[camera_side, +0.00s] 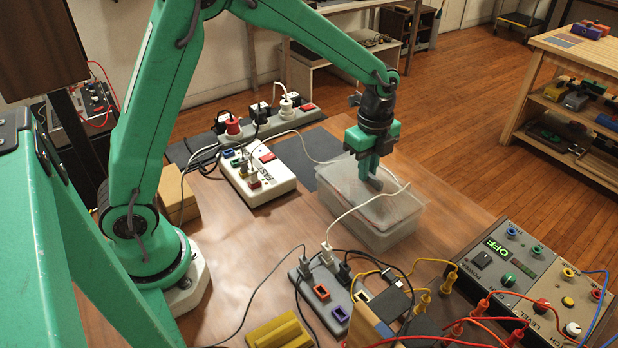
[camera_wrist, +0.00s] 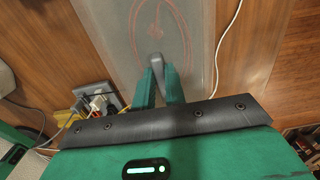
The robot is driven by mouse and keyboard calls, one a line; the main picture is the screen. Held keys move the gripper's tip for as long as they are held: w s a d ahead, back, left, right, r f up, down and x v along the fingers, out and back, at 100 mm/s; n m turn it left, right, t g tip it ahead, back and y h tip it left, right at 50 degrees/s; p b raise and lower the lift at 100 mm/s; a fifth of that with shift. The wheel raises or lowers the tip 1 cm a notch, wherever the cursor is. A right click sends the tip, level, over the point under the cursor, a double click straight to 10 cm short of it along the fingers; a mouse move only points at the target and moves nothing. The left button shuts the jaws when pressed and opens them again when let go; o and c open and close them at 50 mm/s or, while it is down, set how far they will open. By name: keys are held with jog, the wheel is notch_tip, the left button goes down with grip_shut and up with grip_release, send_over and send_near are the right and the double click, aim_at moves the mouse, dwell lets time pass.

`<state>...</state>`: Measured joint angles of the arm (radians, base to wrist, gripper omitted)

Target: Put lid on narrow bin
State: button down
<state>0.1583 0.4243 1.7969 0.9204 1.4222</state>
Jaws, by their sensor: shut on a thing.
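A clear, narrow plastic bin (camera_side: 385,238) stands on the wooden table, right of centre in the side view. A translucent lid (camera_side: 345,180) with reddish markings is over its top; the lid also shows in the wrist view (camera_wrist: 115,25). My gripper (camera_side: 370,172) points down above the bin, its fingers shut on the lid's grey handle (camera_wrist: 156,61). In the wrist view my gripper (camera_wrist: 160,85) shows at the handle. The lid looks level and close to the bin's rim, but I cannot tell whether it is fully seated.
A white cable (camera_side: 345,213) runs across the bin's front and right side. A power strip (camera_side: 322,292) with plugs stands in front, and a control box (camera_side: 520,275) with coloured leads at front right. A white box (camera_side: 258,175) stands to the left. Table right of the bin is mostly clear.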

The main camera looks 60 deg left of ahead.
jog(key=shift+f, duration=0.75)
jog(key=c, duration=1.4)
grip_release()
jog(key=shift+r, duration=3.95)
